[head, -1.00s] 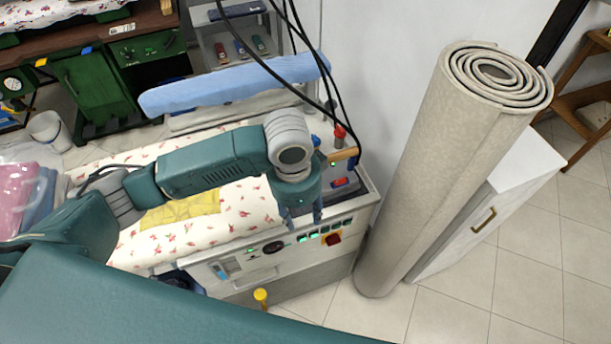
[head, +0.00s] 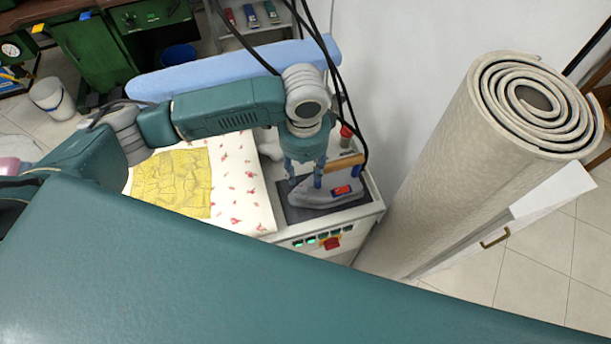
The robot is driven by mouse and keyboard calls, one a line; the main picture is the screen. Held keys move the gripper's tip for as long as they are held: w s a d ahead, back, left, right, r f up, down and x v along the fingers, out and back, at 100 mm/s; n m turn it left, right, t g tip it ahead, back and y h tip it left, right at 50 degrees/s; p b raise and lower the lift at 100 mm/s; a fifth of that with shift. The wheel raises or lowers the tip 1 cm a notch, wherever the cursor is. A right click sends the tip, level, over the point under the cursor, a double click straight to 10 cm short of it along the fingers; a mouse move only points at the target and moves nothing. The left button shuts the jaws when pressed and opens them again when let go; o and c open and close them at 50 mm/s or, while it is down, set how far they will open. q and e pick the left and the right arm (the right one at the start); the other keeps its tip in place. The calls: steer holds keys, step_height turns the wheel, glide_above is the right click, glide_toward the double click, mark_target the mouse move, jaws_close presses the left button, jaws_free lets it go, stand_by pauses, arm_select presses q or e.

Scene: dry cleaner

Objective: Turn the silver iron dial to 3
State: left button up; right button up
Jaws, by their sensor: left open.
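The silver iron (head: 326,195) lies on a dark rest pad (head: 295,214) at the right end of the ironing station. It has a wooden handle (head: 346,163) and a small red and blue part on its side. I cannot make out its dial or any numbers. My left gripper (head: 305,180) points down, open, with its fingers over the left part of the iron. I cannot tell whether the fingers touch it. My right gripper is out of view.
A yellow cloth (head: 172,184) lies on the flowered ironing pad (head: 245,177). A blue padded board (head: 225,69) runs behind my arm. Black cables (head: 342,75) hang close to the iron. A rolled carpet (head: 452,170) stands at right. Green buttons and a red switch (head: 332,243) sit on the front panel.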

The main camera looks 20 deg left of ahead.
mark_target(304, 186)
arm_select(q)
steer(key=f, duration=0.1)
steer(key=f+p, duration=0.1)
steer(key=f, duration=0.2)
steer(key=shift+s+a+f, duration=0.1)
steer(key=shift+s+f, duration=0.15)
steer(key=shift+f, duration=0.1)
steer(key=shift+w+f+p, duration=0.2)
steer(key=shift+f, duration=0.4)
steer(key=shift+w+f+p, duration=0.15)
steer(key=shift+f, duration=1)
jaws_close()
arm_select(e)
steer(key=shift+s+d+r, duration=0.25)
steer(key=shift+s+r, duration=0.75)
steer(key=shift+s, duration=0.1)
